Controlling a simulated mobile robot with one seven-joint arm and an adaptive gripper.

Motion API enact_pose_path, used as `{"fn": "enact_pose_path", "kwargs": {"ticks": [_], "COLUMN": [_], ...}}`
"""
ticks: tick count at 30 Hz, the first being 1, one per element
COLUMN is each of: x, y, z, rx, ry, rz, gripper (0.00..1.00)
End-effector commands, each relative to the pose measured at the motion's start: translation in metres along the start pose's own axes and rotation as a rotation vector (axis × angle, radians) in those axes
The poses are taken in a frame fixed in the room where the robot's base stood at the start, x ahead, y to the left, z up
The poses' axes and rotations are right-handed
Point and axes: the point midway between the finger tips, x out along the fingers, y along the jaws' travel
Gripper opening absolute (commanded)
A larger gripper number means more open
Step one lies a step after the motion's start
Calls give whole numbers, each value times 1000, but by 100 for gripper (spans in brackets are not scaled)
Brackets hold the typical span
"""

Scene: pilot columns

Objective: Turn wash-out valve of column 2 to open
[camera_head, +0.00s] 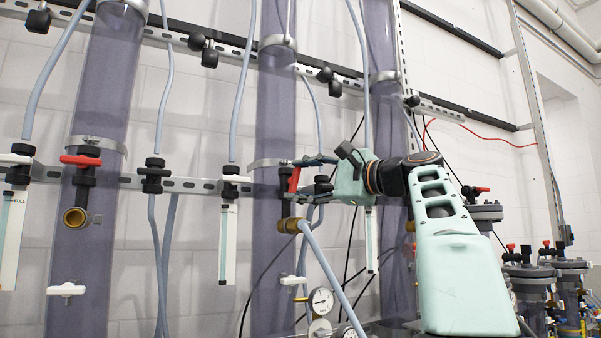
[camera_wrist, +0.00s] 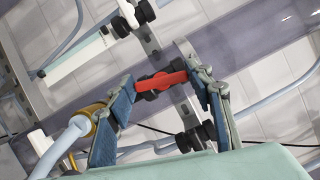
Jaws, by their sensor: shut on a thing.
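The red valve handle (camera_head: 294,180) is on the middle clear column (camera_head: 274,120) in the head view. It stands steeply, nearly upright. My gripper (camera_head: 298,178) reaches it from the right, one finger above and one below. In the wrist view, my gripper (camera_wrist: 163,80) has its blue-padded fingers at the two ends of the red handle (camera_wrist: 160,81), shut on it. The black valve body is partly hidden behind the handle. A brass fitting (camera_head: 289,225) with a grey-blue hose (camera_head: 325,268) sits below the valve; the fitting also shows in the wrist view (camera_wrist: 97,112).
The left column (camera_head: 100,90) has a similar red handle (camera_head: 80,160) lying across it, level. Another column (camera_head: 385,130) stands behind my arm. A flow tube (camera_head: 227,240), hoses and pressure gauges (camera_head: 321,301) are close by. Dark vessels stand at the right.

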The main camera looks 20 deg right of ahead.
Motion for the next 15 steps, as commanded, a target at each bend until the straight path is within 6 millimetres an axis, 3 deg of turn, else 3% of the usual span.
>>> {"fn": "enact_pose_path", "kwargs": {"ticks": [15], "x": [0], "y": [-1], "z": [-1], "rx": [-225], "ry": [2], "rz": [91], "gripper": [23]}}
